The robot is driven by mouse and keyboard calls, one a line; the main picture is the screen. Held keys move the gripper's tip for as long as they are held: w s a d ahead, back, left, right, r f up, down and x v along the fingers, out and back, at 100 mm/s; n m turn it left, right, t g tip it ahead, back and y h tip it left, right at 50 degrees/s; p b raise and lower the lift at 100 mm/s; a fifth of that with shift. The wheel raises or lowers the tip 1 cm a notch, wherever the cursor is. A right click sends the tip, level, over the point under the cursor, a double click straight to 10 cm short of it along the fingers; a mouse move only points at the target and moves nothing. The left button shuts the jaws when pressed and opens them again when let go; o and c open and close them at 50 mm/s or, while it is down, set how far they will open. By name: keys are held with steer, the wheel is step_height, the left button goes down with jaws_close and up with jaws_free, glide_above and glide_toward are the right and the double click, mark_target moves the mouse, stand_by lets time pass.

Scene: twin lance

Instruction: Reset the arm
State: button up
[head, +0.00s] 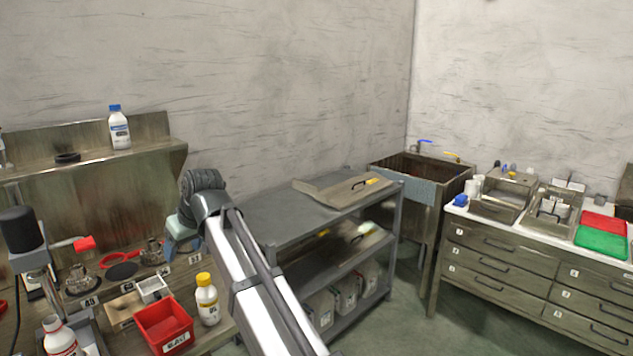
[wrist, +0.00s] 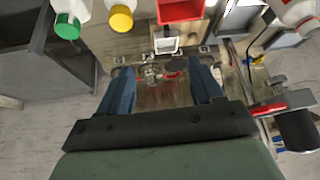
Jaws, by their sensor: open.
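My gripper (wrist: 162,78) is in the wrist view, its two blue fingers spread wide apart and pointing at the workbench. Nothing is held between the fingers; the bench top shows through the gap. In the head view my arm rises from the bottom middle and bends above the right end of the bench (head: 55,185). The fingers cannot be made out there, as the arm is in front.
On the bench are a red bin (head: 164,326), a yellow-capped bottle (head: 207,303), a white-and-red bottle (head: 60,340) and a black-topped device (head: 20,230). A grey cart (head: 285,222) stands right of the arm. Beyond are a sink (head: 420,175) and drawers (head: 490,262).

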steer(key=s+d+f+m+g+h, duration=0.1)
steer(key=s+d+f+m+h, duration=0.1)
steer(key=d+f, duration=0.95)
steer(key=s+d+f+m+h, duration=0.1)
steer(key=s+d+f+m, duration=0.2)
steer(key=f, duration=1.5)
steer(key=s+d+f+g+h, duration=0.1)
steer(key=s+d+f+h, duration=0.1)
steer(key=d+f, duration=1)
steer(key=s+d+f+m+g+h, duration=0.1)
steer(key=s+d+f+g, duration=0.1)
steer(key=s+d+f, duration=0.5)
steer(key=s+d+f+m+g, duration=0.15)
steer(key=s+f, duration=0.35)
steer(key=f, duration=0.5)
steer(key=s+d+f+m+g, duration=0.1)
steer(key=s+d+f, duration=0.4)
steer(key=s, duration=0.5)
steer(key=s+d+f+m+g, duration=0.2)
steer(key=s+d+f, duration=0.4)
steer(key=s, duration=0.5)
steer(key=shift+d+g+y, duration=0.3)
steer(key=shift+d+g, duration=0.45)
steer(key=shift+d, duration=0.4)
steer(key=shift+s, duration=0.1)
steer(key=shift+c, duration=0.5)
